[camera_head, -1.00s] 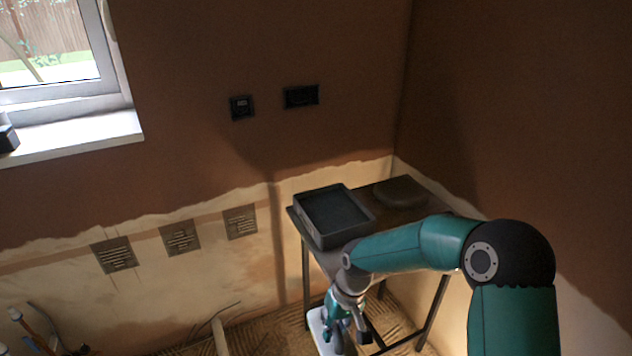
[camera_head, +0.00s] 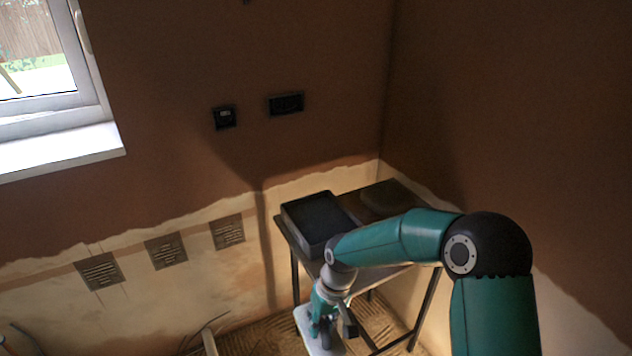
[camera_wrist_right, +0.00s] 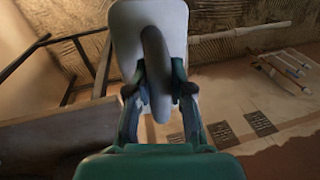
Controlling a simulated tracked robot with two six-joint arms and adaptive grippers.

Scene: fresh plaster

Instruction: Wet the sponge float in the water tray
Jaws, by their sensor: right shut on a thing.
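My right gripper (camera_head: 322,312) is shut on the sponge float, a pale flat board (camera_head: 308,325) with a dark grey handle. In the right wrist view the fingers of the right gripper (camera_wrist_right: 158,88) close on the handle (camera_wrist_right: 156,60), and the board (camera_wrist_right: 122,30) lies beyond it. The water tray (camera_head: 298,232) is a black rectangular tray on a small dark table in the corner. The float hangs in front of the table, lower than the tray and apart from it. It is too dark to make out water in the tray. My left gripper is out of view.
The table (camera_head: 382,270) has thin metal legs. A rounded dark lump (camera_head: 385,199) lies on it to the right of the tray. Walls close in behind and to the right. A window sill (camera_head: 60,150) is at the left, and pipes (camera_wrist_right: 285,68) show in the wrist view.

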